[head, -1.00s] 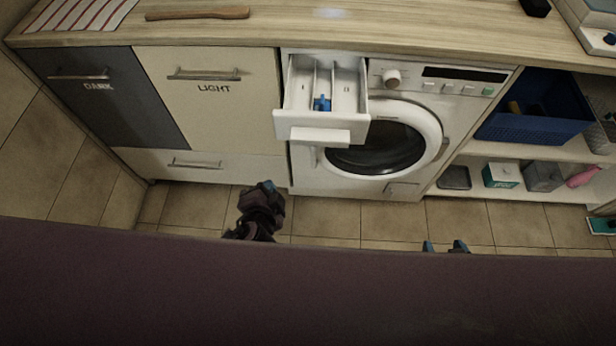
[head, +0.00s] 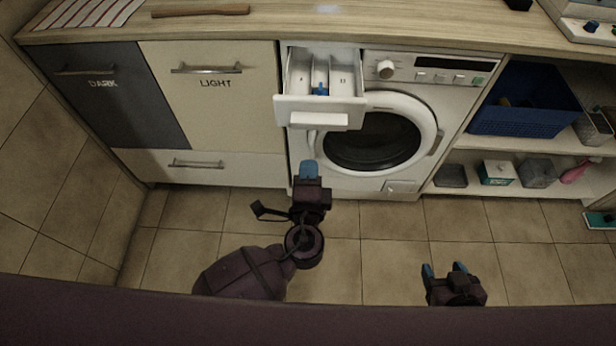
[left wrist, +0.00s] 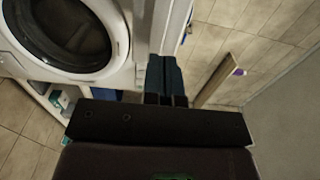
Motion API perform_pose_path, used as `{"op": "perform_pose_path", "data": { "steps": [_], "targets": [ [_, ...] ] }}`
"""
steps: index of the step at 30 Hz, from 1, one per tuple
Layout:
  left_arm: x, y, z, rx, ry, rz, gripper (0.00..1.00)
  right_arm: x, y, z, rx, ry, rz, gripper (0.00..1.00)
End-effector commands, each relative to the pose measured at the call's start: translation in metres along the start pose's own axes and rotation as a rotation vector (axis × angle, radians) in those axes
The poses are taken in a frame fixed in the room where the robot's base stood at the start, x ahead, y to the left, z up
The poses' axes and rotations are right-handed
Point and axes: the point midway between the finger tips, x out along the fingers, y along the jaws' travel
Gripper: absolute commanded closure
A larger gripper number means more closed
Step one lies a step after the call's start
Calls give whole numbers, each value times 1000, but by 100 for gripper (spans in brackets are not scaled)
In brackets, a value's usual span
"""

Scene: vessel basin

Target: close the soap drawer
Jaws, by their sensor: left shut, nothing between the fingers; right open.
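The soap drawer (head: 318,114) is pulled out of the upper left of the white washing machine (head: 427,100). Its compartments show from above, with a small blue piece (head: 320,89) inside. My left gripper (head: 309,170) is shut and empty. In the head view its blue fingertips appear below the drawer front, apart from it. In the left wrist view the shut fingers (left wrist: 165,78) point past the washer's edge, and the round door is at upper left. My right gripper (head: 445,269) is open and empty over the floor at lower right.
The wooden countertop (head: 420,30) runs above the machine. Cabinets marked DARK (head: 90,100) and LIGHT (head: 215,105) stand to the left. Open shelves with a blue basket (head: 525,100) are at the right. The tiled floor in front is clear.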

Motion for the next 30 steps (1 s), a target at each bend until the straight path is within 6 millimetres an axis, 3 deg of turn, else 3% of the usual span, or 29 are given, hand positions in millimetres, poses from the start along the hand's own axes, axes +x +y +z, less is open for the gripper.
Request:
{"op": "perform_pose_path", "data": {
  "steps": [9, 15, 21, 30],
  "targets": [
    [57, 0, 0, -1, 0, 0, 100, -1, -1, 4, 6, -7, 1, 40],
    [83, 0, 0, 0, 0, 1, 100, -1, -1, 6, 6, -10, 1, 40],
    [94, 0, 0, -2, 0, 2, 100, 0, -1, 7, 4, -13, 1, 40],
    [96, 0, 0, -2, 0, 2, 100, -1, 1, 7, -5, -13, 0, 40]
  ]
}}
